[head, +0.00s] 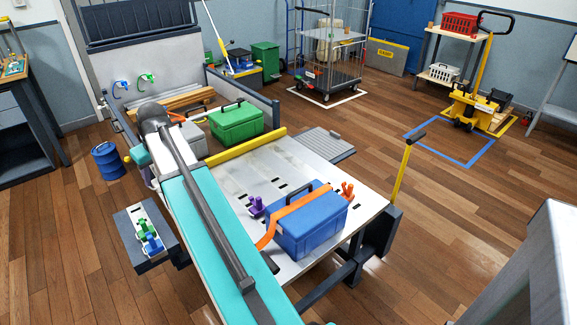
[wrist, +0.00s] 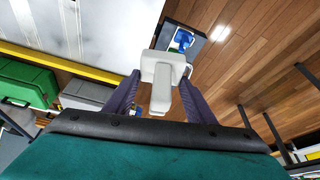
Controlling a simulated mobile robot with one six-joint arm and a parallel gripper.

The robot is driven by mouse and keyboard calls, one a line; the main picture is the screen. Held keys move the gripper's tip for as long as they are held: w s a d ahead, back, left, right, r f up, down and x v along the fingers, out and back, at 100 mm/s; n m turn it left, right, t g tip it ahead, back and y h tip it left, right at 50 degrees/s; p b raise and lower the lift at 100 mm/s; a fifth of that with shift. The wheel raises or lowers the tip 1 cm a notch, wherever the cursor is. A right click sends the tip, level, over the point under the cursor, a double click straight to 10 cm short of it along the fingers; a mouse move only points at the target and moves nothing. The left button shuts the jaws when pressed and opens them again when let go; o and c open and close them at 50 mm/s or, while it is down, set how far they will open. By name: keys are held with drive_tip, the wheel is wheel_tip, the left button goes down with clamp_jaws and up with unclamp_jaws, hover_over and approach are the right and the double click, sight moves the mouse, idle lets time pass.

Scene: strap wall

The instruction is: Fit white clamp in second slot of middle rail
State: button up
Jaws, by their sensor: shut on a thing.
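In the wrist view, my gripper (wrist: 162,88) is shut on the white clamp (wrist: 163,72). The clamp has a broad pale top and a narrower part hanging below it, and it sits between my two dark purple-grey fingers. In the head view, my teal arm hides the gripper and the white clamp. A pale slotted deck (head: 240,172) with several short dark slots lies right of my arm. I cannot tell which row of slots is the middle rail. A purple clamp (head: 257,207) stands on the deck, left of the blue box, and an orange clamp (head: 347,190) stands right of the box.
A blue box (head: 312,222) with an orange strap (head: 291,205) over it takes up the deck's near part. A side holder (head: 133,217) carries green and blue clamps (head: 149,238). A yellow bar (head: 245,146) edges the deck's far side, with a green box (head: 237,123) beyond it.

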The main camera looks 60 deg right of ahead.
drive_tip(key=s+d+f+b, duration=0.1)
drive_tip(key=s+d+f, duration=0.4)
drive_tip(key=d, duration=1)
drive_tip(key=s+d+f+m+b, duration=0.1)
drive_tip(key=s+d+f, duration=0.4)
drive_tip(key=d, duration=1)
drive_tip(key=s+d+f+m+h+b, duration=0.1)
drive_tip(key=s+d+f, duration=0.5)
drive_tip(key=s+d, duration=0.4)
drive_tip(key=d, duration=0.5)
drive_tip(key=shift+s+b, duration=0.25)
drive_tip(key=shift+b, duration=0.1)
drive_tip(key=shift+f, duration=0.15)
drive_tip(key=shift+f+b, duration=2.35)
drive_tip(key=shift+f, duration=2)
drive_tip(key=shift+s+a, duration=0.1)
drive_tip(key=shift+s, duration=0.1)
drive_tip(key=shift+f, duration=1.35)
